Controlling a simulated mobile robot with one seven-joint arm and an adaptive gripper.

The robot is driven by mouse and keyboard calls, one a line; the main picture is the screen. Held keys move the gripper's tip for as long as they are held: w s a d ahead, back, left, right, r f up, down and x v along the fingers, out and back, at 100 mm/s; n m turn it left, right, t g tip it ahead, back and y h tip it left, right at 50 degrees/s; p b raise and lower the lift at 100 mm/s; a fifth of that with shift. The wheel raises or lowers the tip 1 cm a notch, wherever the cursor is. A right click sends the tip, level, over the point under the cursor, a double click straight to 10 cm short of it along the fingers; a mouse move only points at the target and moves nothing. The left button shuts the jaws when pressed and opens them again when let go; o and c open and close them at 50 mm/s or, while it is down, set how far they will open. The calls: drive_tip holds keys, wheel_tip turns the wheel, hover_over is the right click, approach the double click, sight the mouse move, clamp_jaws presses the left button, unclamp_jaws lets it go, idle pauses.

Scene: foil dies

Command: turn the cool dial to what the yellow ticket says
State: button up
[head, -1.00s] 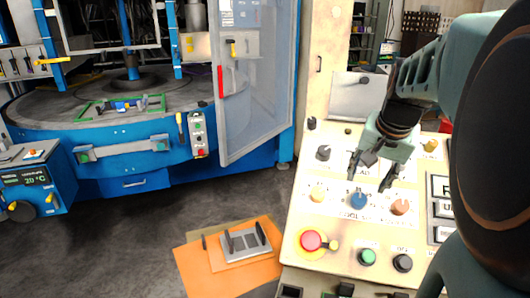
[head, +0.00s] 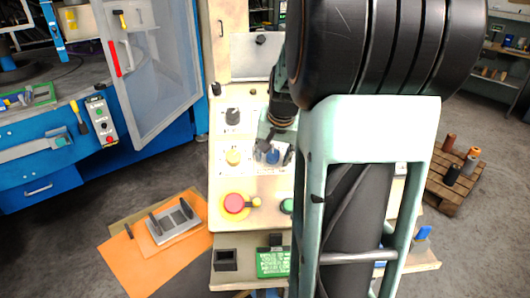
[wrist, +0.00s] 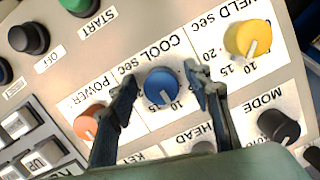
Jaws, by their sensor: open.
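The cool dial is a round blue knob (wrist: 160,87) with a white pointer line, under the printed label "COOL sec" (wrist: 150,57) in the wrist view. The pointer is toward the bottom of that picture; which number it meets I cannot tell for sure. My gripper (wrist: 161,82) is open, with one dark finger on each side of the knob and gaps visible. In the head view my gripper (head: 275,151) is down at the panel around the blue dial (head: 272,157), partly hidden by my arm. I see no yellow ticket in either view.
A yellow weld knob (wrist: 247,38), an orange power knob (wrist: 90,122) and a black mode knob (wrist: 279,127) surround the dial. A red button (head: 235,203) sits lower on the panel. Orange sheets (head: 140,265) lie on the floor at left.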

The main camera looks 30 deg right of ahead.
drive_tip(key=shift+c, duration=0.4)
drive_tip(key=c, duration=1)
drive_tip(key=shift+c, duration=0.2)
drive_tip(key=shift+m, duration=0.3)
drive_tip(key=shift+c, duration=0.2)
drive_tip(key=m+b, duration=0.1)
drive_tip(key=m, duration=0.2)
drive_tip(key=shift+a+y+b, duration=0.1)
drive_tip(key=shift+y+b, duration=0.2)
drive_tip(key=shift+b, duration=0.05)
drive_tip(key=shift+w+m+t+b, duration=0.1)
drive_tip(key=shift+m+t+b, duration=0.55)
drive_tip(key=shift+m, duration=1.65)
drive_tip(key=shift+r, duration=0.1)
drive_tip(key=o, duration=1.2)
drive_tip(key=shift+c, duration=0.2)
